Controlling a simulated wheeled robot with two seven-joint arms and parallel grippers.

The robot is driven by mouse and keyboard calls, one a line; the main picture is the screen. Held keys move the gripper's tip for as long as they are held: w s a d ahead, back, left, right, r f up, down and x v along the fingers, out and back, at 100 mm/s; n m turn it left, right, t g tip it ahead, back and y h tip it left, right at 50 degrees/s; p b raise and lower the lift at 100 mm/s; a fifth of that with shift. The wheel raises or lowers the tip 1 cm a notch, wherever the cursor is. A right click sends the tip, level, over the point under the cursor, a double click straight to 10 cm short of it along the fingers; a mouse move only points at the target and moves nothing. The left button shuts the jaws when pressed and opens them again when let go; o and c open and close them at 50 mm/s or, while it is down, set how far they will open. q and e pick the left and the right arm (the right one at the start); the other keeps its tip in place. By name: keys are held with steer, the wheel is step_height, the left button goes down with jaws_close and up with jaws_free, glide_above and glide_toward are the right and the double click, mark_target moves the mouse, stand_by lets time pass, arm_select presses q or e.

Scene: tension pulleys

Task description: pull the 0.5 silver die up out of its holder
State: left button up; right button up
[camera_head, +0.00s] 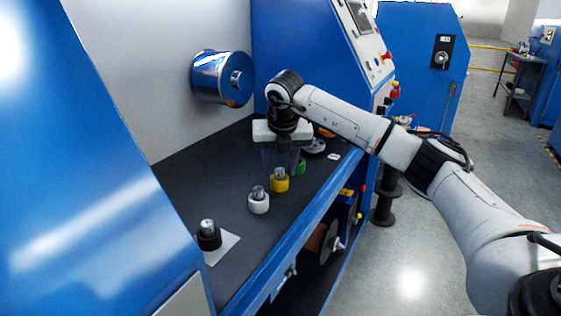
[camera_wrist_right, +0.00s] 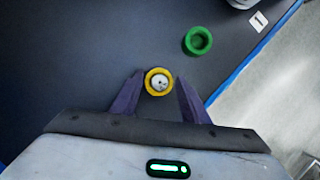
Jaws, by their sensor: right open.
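A silver die (camera_head: 280,171) stands in a yellow holder (camera_head: 279,185) on the dark shelf. Other silver dies stand in a white holder (camera_head: 259,206) and a black holder (camera_head: 209,240). I cannot read a size on any of them. My right gripper (camera_head: 281,166) is open, pointing down over the yellow holder. In the right wrist view the yellow holder (camera_wrist_right: 158,94) with the silver die (camera_wrist_right: 158,81) shows between the tips of the open fingers (camera_wrist_right: 159,79); no contact is visible. My left gripper is not in view.
A green holder (camera_wrist_right: 187,42), which looks empty, stands beyond the yellow one, near a card marked 1 (camera_wrist_right: 259,22). A blue-chrome drum (camera_head: 212,78) sticks out of the back wall. The blue machine panel (camera_head: 90,170) bounds the left. The shelf between the black and white holders is clear.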

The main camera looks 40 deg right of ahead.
mark_target(280, 170)
jaws_close()
steer(key=shift+r+p, duration=0.3)
steer(key=shift+r, duration=0.05)
steer(key=shift+r+p, duration=1.2)
steer(key=shift+r, duration=0.1)
stand_by(0.5)
steer(key=shift+r+p, duration=1.8)
steer(key=shift+r, duration=0.25)
